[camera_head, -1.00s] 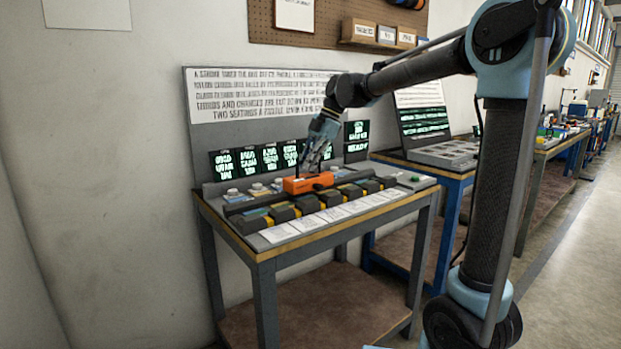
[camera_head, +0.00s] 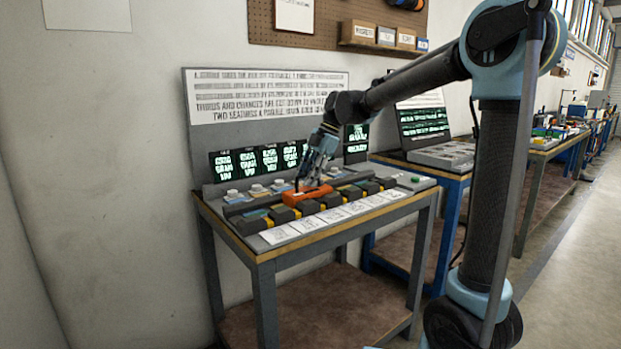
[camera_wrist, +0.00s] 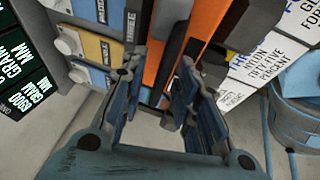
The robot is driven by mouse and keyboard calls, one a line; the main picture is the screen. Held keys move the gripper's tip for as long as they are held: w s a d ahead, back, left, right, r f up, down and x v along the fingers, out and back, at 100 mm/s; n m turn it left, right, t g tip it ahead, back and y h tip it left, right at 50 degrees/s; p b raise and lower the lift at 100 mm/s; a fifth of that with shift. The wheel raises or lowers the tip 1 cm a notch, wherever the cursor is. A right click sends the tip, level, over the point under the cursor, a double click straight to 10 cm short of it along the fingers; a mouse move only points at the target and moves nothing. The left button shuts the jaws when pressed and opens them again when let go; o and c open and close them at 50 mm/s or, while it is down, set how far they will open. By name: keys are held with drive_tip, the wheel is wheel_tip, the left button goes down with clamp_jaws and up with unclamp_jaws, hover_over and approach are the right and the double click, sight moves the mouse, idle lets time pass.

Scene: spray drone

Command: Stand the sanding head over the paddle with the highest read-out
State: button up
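The orange sanding head (camera_head: 314,194) sits over the middle of a row of dark and yellow paddles (camera_head: 281,214) on the bench. It also shows as orange strips in the wrist view (camera_wrist: 196,20). My gripper (camera_head: 308,183) is down at its top. In the wrist view my gripper's two fingers (camera_wrist: 158,85) stand on either side of its grey middle part and seem to hold it. Contact with the paddle below is hidden. Dark read-out screens (camera_head: 270,160) with green text stand behind the row; their figures are too small to compare surely. My arm hides part of the right ones.
White printed cards (camera_head: 305,224) lie along the bench's front. Pale knobs (camera_head: 232,193) stand on the left, a green button (camera_head: 415,179) on the right. A text board (camera_head: 265,95) rises behind. Another bench (camera_head: 440,152) adjoins on the right.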

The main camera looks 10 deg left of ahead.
drive_tip(key=v, duration=1.2)
drive_tip(key=s+d+f+m+t, duration=0.1)
drive_tip(key=s+d+f+m, duration=0.15)
drive_tip(key=d, duration=0.25)
drive_tip(key=s+d+f+m, duration=0.1)
drive_tip(key=d+f+m, duration=0.1)
drive_tip(key=d+m, duration=0.3)
drive_tip(key=s+d+f+m+t+h, duration=0.1)
drive_tip(key=s+d+f+m+h, duration=0.1)
drive_tip(key=s+d+f+m, duration=0.8)
drive_tip(key=s+d+f+m+t+h, duration=0.2)
drive_tip(key=s+d+f+m, duration=0.8)
drive_tip(key=d+f, duration=0.6)
drive_tip(key=shift+s+d+f+m+h, duration=0.25)
drive_tip(key=shift+s+d+m+h, duration=0.1)
drive_tip(key=shift+s, duration=0.55)
drive_tip(key=shift+a, duration=0.1)
drive_tip(key=shift+w+f, duration=0.2)
drive_tip(key=shift+w, duration=0.3)
